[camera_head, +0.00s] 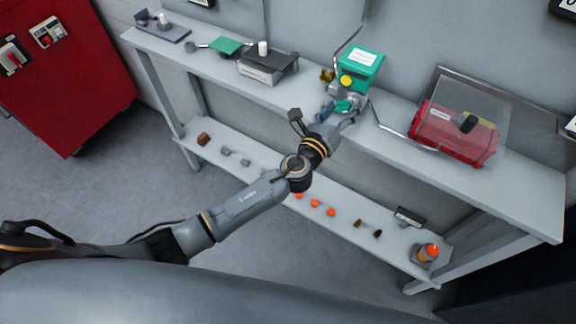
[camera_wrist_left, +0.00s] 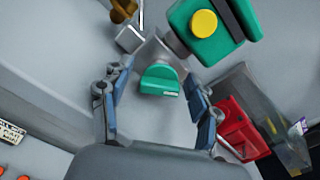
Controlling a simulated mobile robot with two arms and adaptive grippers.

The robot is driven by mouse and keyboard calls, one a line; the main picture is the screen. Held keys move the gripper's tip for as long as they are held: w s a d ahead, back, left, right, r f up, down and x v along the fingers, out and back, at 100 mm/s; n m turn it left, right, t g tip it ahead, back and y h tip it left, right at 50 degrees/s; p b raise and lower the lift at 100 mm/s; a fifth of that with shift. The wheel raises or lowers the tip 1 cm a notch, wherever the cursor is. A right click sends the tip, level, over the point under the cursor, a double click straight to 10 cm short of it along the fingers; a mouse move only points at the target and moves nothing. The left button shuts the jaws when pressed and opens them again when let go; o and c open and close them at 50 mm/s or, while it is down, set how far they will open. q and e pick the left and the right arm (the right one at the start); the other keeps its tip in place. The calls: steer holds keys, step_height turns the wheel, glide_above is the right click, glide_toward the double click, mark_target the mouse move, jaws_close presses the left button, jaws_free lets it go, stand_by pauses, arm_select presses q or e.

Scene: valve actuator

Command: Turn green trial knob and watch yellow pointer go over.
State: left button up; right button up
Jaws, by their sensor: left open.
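The valve actuator with its green housing (camera_head: 361,70) stands on the bench top toward the wall. Its yellow round pointer disc (camera_head: 347,82) faces me, and it also shows in the left wrist view (camera_wrist_left: 204,23). The green knob (camera_wrist_left: 159,79) sits below the housing, and in the head view it (camera_head: 344,106) is partly covered by my gripper. My left gripper (camera_wrist_left: 158,105) is open, with one blue-padded finger on each side of the knob and a gap visible on both sides. In the head view the left gripper (camera_head: 338,113) is at the knob. My right gripper is not in view.
A red box with a clear cover (camera_head: 455,133) stands right of the actuator, with a bent pipe (camera_head: 391,129) between them. The lower shelf holds several orange caps (camera_head: 315,203) and small parts.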

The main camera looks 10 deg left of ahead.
arm_select(q)
steer(key=m+p, duration=0.1)
steer(key=m, duration=0.1)
steer(key=r+m+p, duration=0.1)
steer(key=m+p, duration=0.1)
steer(key=m, duration=0.1)
steer(key=shift+s+f+m, duration=0.4)
steer(key=shift+f+m, duration=0.05)
steer(key=shift+m, duration=0.15)
steer(key=b+v, duration=0.2)
steer(key=v, duration=1.1)
steer(key=a+f+n+g+y, duration=0.1)
steer(key=a+f+n+g, duration=0.1)
steer(key=f, duration=0.5)
steer(key=s+a+f+n+g+y, duration=0.1)
steer(key=a+f+n+g+y, duration=0.1)
steer(key=a+f+n, duration=0.2)
steer(key=s+a+f+n+g+y, duration=0.1)
steer(key=a+f+n, duration=0.3)
steer(key=f, duration=0.8)
steer(key=shift+n+g+p, duration=0.4)
steer(key=shift+n, duration=0.8)
steer(key=shift+f, duration=0.1)
